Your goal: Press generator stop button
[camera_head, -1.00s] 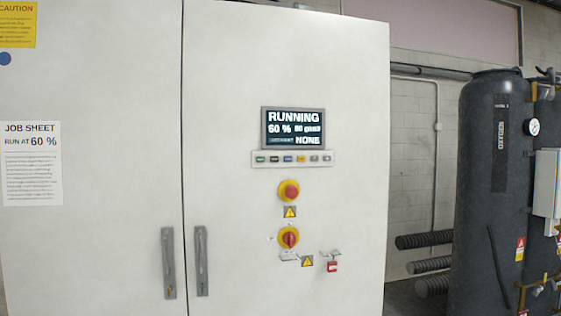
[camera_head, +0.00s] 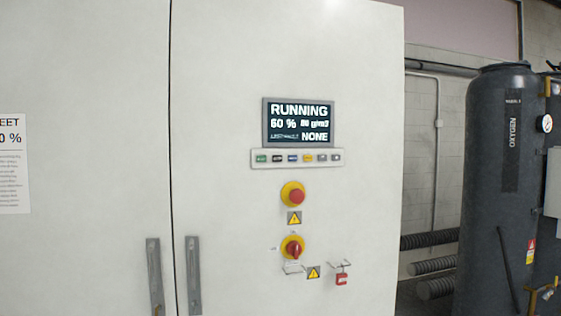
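A tall white generator cabinet (camera_head: 230,60) fills the left and middle of the head view. Its display (camera_head: 299,123) reads RUNNING, 60 % and NONE. Lower down is a red rotary switch (camera_head: 293,248) on a yellow ring. Neither of my grippers is in view.
A red padlock (camera_head: 341,279) hangs right of the rotary switch. Two grey door handles (camera_head: 194,276) (camera_head: 155,277) are at lower left. A dark oxygen tank (camera_head: 497,190) with a gauge stands at right. Ribbed pipes (camera_head: 430,265) lie between cabinet and tank.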

